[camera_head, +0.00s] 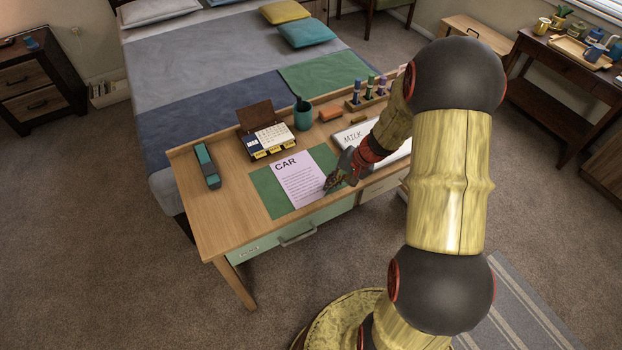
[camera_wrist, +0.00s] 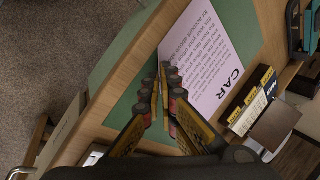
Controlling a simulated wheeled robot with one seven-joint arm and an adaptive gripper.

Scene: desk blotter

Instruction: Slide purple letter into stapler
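The purple letter (camera_head: 298,182), headed CAR, lies on the green blotter (camera_head: 268,195) near the desk's front edge. It also shows in the wrist view (camera_wrist: 205,50). The teal and dark stapler (camera_head: 207,167) stands at the desk's left end, apart from the letter; part of it shows at the wrist view's upper right corner (camera_wrist: 309,32). My gripper (camera_head: 329,187) is low at the letter's right edge. In the wrist view, its fingertips (camera_wrist: 165,66) are close together at that edge. I cannot tell whether the paper is between them.
A desk calendar (camera_head: 268,140), a teal cup (camera_head: 303,115) and an orange block (camera_head: 330,112) stand behind the blotter. A white board reading MILK (camera_head: 352,136) lies to the right, partly behind my arm. Bare desk lies between blotter and stapler.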

